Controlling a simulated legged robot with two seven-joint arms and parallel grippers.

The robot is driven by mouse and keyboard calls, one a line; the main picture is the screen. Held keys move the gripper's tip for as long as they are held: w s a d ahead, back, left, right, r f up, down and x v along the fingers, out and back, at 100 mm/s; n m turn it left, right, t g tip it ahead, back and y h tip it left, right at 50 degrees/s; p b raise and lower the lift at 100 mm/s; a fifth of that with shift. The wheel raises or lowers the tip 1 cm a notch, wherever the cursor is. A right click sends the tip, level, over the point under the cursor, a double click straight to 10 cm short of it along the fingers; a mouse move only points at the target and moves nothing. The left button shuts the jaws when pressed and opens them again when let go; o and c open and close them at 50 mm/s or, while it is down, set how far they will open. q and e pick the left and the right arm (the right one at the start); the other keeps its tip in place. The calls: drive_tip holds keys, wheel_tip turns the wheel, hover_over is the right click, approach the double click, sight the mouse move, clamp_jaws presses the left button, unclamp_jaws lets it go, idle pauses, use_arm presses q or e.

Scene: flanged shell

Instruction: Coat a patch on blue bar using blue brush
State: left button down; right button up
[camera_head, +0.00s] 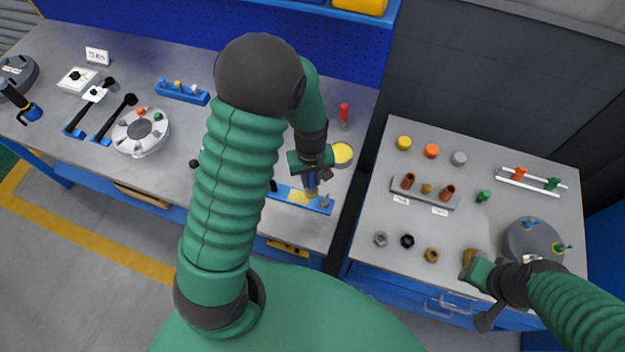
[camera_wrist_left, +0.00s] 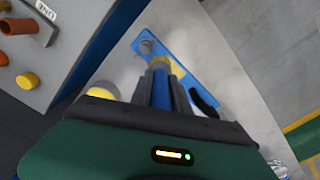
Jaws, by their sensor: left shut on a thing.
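My left gripper (camera_head: 312,178) is shut on the blue brush (camera_head: 311,184), which points down over the blue bar (camera_head: 325,207). The brush's yellowish tip is at or just above the bar; I cannot tell whether it touches. A pale yellow patch (camera_head: 296,196) shows on the bar beside the tip. In the left wrist view the blue brush (camera_wrist_left: 161,92) sits between the fingers, its tip over the blue bar (camera_wrist_left: 172,45). My right gripper (camera_head: 484,272) is at the right table's front edge, by a tan round piece (camera_head: 472,257); its jaws are unclear.
A yellow-topped pot (camera_head: 342,155) stands behind the bar, near a red-capped item (camera_head: 344,113). A grey bolt-like post (camera_head: 324,201) stands at the bar's right end. My left arm hides part of the left bench. A gap separates the two tables.

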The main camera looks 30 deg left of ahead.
use_arm(q)
drive_tip(key=shift+w+a+r+p, duration=0.1)
drive_tip(key=shift+a+r+p, duration=0.15)
drive_tip(key=shift+r+p, duration=0.55)
drive_tip(key=shift+r, duration=0.45)
drive_tip(key=shift+d, duration=0.35)
drive_tip(key=shift+a, duration=0.15)
drive_tip(key=shift+f, duration=0.1)
